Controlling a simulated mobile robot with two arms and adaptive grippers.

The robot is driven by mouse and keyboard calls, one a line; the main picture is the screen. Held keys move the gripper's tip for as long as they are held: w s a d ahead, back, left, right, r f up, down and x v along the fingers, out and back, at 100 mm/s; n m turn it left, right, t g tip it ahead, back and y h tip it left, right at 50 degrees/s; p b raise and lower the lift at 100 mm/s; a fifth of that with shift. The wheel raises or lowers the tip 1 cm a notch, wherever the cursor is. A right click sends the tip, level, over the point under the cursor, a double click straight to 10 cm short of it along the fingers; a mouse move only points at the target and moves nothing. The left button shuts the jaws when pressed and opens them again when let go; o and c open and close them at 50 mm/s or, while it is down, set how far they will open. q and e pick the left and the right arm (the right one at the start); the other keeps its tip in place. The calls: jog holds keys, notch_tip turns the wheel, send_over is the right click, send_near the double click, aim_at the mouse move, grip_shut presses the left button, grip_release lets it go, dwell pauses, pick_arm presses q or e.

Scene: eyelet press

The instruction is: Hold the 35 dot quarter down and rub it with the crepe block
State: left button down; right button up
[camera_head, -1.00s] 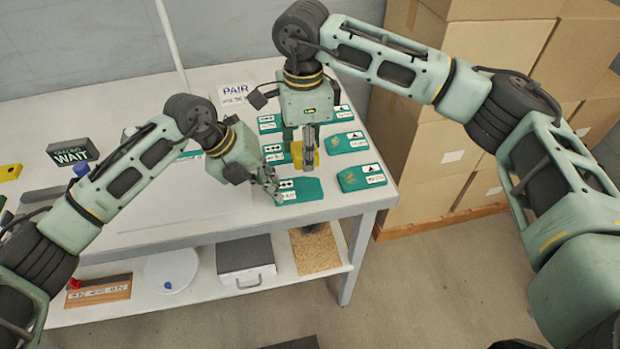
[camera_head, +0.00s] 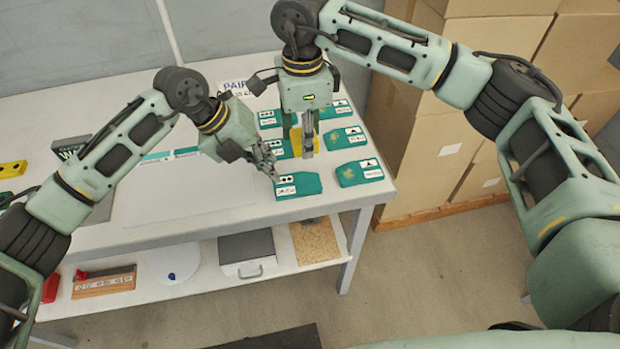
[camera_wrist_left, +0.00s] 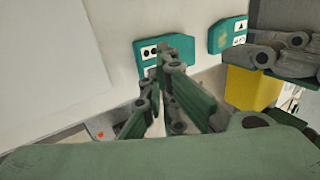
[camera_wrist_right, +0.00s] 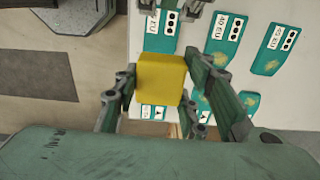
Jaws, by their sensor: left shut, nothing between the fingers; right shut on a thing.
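Several green quarters with white labels lie on the table's right part. The front one, a dot-labelled quarter (camera_head: 302,184), is beside my left gripper (camera_head: 273,174); its number is too small to read. My left gripper is shut and empty, its tips at this quarter's left end; contact is unclear. In the left wrist view the fingers partly cover a dot-labelled quarter (camera_wrist_left: 146,50). My right gripper (camera_head: 305,147) is shut on the yellow crepe block (camera_head: 297,140), upright among the quarters behind the front one. The block shows clearly in the right wrist view (camera_wrist_right: 160,80).
Other quarters (camera_head: 358,173) lie close around the block, some with tan patches. A PAIR sign (camera_head: 233,87) stands behind, partly hidden. A pale sheet (camera_head: 185,195) covers the table's middle. Cardboard boxes (camera_head: 450,130) stand right of the table. A lower shelf holds a grey box (camera_head: 246,254).

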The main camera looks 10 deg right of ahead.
pick_arm(q)
jog(key=v, duration=1.1)
